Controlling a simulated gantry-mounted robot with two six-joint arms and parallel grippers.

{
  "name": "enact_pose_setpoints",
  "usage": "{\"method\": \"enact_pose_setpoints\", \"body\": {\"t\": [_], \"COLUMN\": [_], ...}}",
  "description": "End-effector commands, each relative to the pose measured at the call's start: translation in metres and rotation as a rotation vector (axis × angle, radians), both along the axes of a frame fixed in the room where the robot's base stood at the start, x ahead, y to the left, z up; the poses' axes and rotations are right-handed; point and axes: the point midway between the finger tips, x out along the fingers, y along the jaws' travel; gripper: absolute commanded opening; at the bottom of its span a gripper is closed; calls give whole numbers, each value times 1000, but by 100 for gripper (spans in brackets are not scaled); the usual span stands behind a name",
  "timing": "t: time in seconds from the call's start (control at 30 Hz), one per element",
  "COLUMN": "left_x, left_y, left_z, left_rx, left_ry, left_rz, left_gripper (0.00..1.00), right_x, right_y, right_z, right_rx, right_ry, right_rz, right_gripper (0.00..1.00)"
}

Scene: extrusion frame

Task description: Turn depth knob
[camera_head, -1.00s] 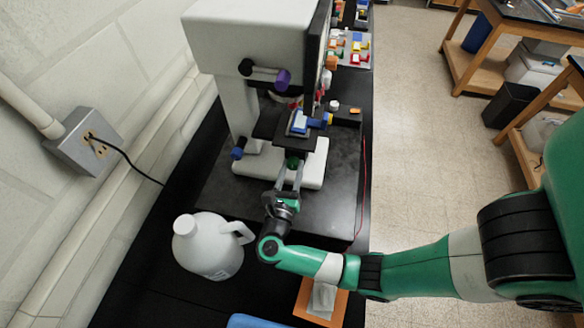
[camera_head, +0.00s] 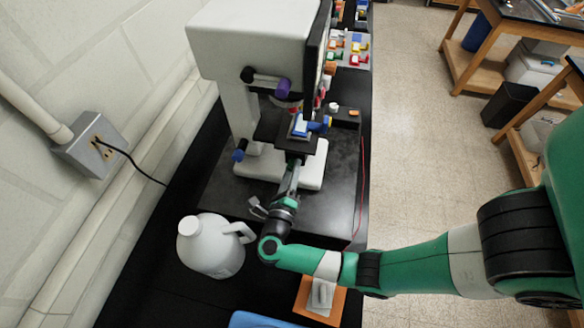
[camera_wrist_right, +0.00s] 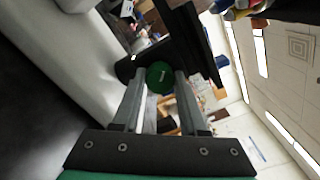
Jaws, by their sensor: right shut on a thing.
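A white and black machine (camera_head: 252,45) with a small raised stage stands on the black bench. A green round knob (camera_wrist_right: 160,77) sits below the dark stage plate, between my right fingertips in the right wrist view. My right gripper (camera_head: 294,163) reaches under the stage from the front and is shut on the green knob. In the head view the fingers look edge-on and hide the knob. Other knobs on the machine are purple (camera_head: 283,88) and blue (camera_head: 238,155). My left gripper is not in view.
A white jug (camera_head: 207,246) stands close left of my right wrist. An orange mat (camera_head: 320,300) with a grey item lies below my forearm. A red wire (camera_head: 363,180) runs along the bench's right edge. A wall outlet box (camera_head: 90,145) is at left.

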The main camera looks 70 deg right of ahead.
Motion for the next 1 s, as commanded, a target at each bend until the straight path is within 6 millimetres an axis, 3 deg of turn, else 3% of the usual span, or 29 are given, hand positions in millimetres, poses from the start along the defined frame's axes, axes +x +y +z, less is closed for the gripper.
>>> {"method": "enact_pose_setpoints", "body": {"t": [0.5,1.0], "left_x": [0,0], "left_y": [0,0], "left_z": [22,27], "left_rx": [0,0], "left_ry": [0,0], "left_rz": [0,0], "left_gripper": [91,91], "right_x": [0,0], "right_y": [0,0], "right_z": [2,1], "right_rx": [-58,-75], "right_ry": [416,544], "right_rz": [0,0], "right_gripper": [0,0]}}
